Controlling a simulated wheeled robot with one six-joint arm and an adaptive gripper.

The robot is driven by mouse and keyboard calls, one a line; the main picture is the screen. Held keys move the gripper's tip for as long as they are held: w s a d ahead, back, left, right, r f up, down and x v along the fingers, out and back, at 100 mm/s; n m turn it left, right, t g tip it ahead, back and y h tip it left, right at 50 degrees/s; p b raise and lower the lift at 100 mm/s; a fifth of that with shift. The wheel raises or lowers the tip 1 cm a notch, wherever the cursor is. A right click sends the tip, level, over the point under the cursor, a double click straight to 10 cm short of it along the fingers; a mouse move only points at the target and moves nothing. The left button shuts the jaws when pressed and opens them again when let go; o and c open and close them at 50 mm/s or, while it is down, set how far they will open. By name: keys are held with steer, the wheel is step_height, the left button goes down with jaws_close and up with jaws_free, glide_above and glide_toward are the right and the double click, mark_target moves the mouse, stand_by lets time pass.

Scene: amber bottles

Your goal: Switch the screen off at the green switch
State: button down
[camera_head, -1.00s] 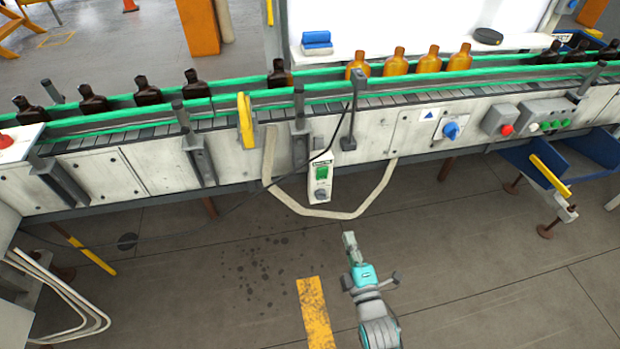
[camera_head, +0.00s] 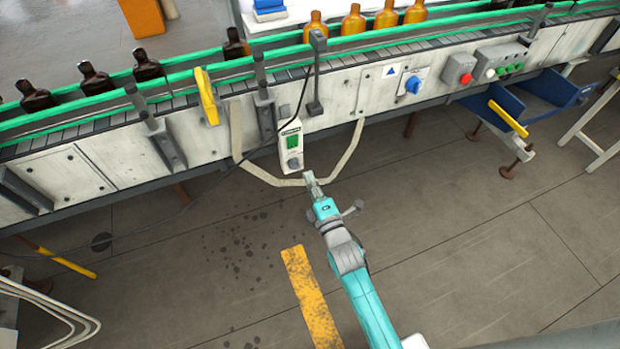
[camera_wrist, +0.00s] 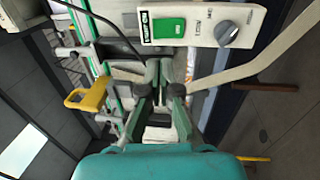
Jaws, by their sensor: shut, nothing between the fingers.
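The green switch (camera_head: 292,142) sits on a small white control box (camera_head: 284,161) that hangs at the front of the conveyor, above a grey knob (camera_head: 294,164). In the wrist view the box lies sideways at the top, with the green switch (camera_wrist: 169,28) left of the grey knob (camera_wrist: 227,33). My gripper (camera_head: 309,177) is shut and empty, just below and right of the box in the head view. In the wrist view its fingers (camera_wrist: 163,75) are below the switch in the picture, apparently apart from it. No screen can be made out.
A pale cable guard (camera_head: 345,150) loops under the box, and a black cable (camera_head: 305,95) runs to it. The conveyor (camera_head: 340,95) carries dark and amber bottles (camera_head: 354,20). A red button (camera_head: 465,78) and blue rotary switch (camera_head: 413,85) are further right. Floor in front is free.

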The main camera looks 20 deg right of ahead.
mark_target(293, 140)
steer(key=w, duration=0.3)
steer(key=w+r, duration=0.1)
steer(key=w, duration=0.7)
steer(key=shift+r, duration=0.15)
steer(key=shift+w+r, duration=0.2)
steer(key=shift+w, duration=0.1)
steer(key=shift+s, duration=0.2)
